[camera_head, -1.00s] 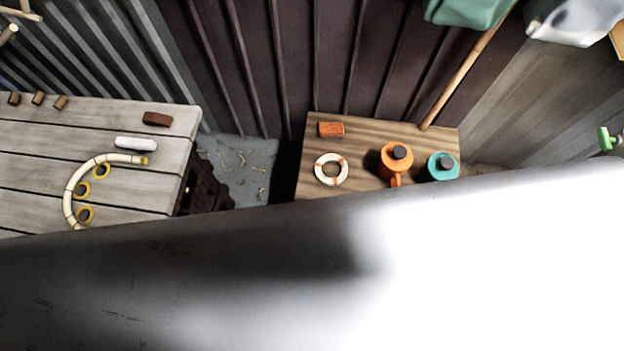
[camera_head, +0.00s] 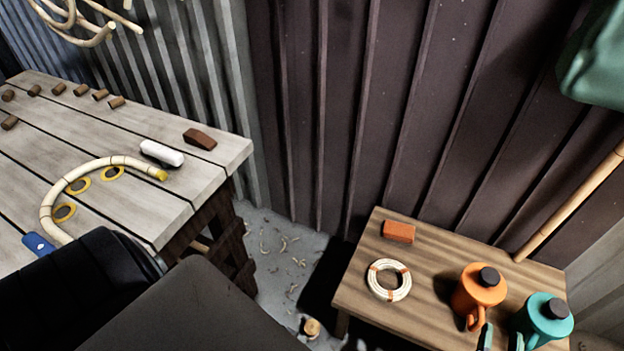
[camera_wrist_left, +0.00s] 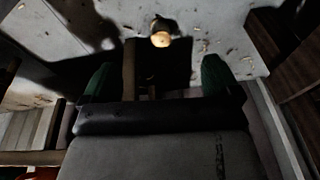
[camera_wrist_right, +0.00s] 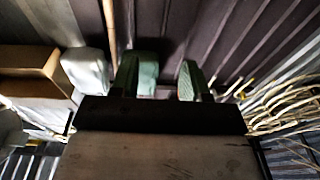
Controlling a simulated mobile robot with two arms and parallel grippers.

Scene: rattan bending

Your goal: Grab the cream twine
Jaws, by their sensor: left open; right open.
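The cream twine (camera_head: 393,296) is a small pale coil with orange bands. It lies flat on the small brown wooden table (camera_head: 362,289) at the right in the head view. My right gripper (camera_head: 501,340) shows only its green fingertips at the bottom right edge of the head view, in front of the jugs and to the right of the coil. It is open and empty in the right wrist view (camera_wrist_right: 158,80). My left gripper (camera_wrist_left: 158,80) is open and empty above the floor in the left wrist view. The twine shows in neither wrist view.
An orange block (camera_head: 398,231), an orange jug (camera_head: 475,292) and a teal jug (camera_head: 546,318) share the small table. A grey plank bench (camera_head: 190,188) with a bent cane (camera_head: 48,205) stands left. A short log piece (camera_head: 312,327) is on the floor.

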